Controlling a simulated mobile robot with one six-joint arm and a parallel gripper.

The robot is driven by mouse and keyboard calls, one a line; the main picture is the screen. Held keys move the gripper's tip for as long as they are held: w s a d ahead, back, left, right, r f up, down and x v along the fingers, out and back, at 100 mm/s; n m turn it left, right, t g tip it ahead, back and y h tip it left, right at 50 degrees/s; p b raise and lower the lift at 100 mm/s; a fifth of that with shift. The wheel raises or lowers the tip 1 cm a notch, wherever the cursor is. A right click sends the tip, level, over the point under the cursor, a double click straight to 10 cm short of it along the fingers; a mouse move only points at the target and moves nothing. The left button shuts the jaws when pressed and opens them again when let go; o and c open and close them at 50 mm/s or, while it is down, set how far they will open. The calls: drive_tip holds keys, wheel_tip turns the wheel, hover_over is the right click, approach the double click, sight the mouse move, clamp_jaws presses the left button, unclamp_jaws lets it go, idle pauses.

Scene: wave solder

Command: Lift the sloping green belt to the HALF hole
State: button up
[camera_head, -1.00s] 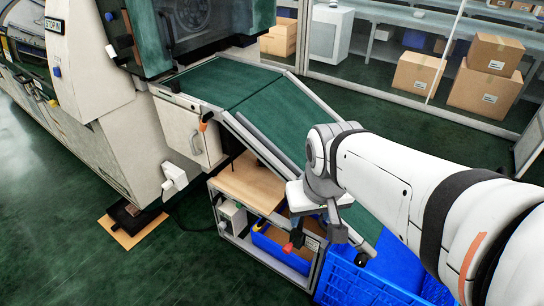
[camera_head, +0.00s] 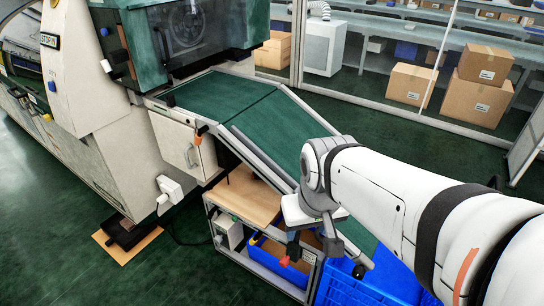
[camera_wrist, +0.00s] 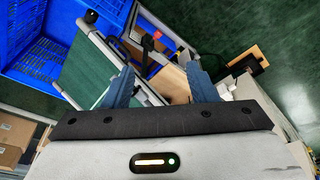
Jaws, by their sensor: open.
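The sloping green belt (camera_head: 282,124) runs down from the flat green belt section (camera_head: 215,94) of the machine toward the lower right, and my arm covers part of it. In the wrist view the belt (camera_wrist: 88,74) lies left of my fingers, inside a grey frame. My gripper (camera_head: 313,243) is beside the belt's lower part, above the cart. In the wrist view my gripper (camera_wrist: 160,82) is open, with metal bars and a wooden surface beyond and between the fingers. A small red part (camera_head: 284,261) shows near my fingertips. I cannot make out the HALF hole or its label.
A cart with a wooden top (camera_head: 246,194) stands under the belt. Blue crates (camera_head: 350,288) stand at the belt's low end, also upper left in the wrist view (camera_wrist: 40,48). The white machine (camera_head: 90,120) stands left. Cardboard boxes (camera_head: 478,98) are behind the aisle.

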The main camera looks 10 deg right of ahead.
drive_tip(key=shift+c, duration=0.2)
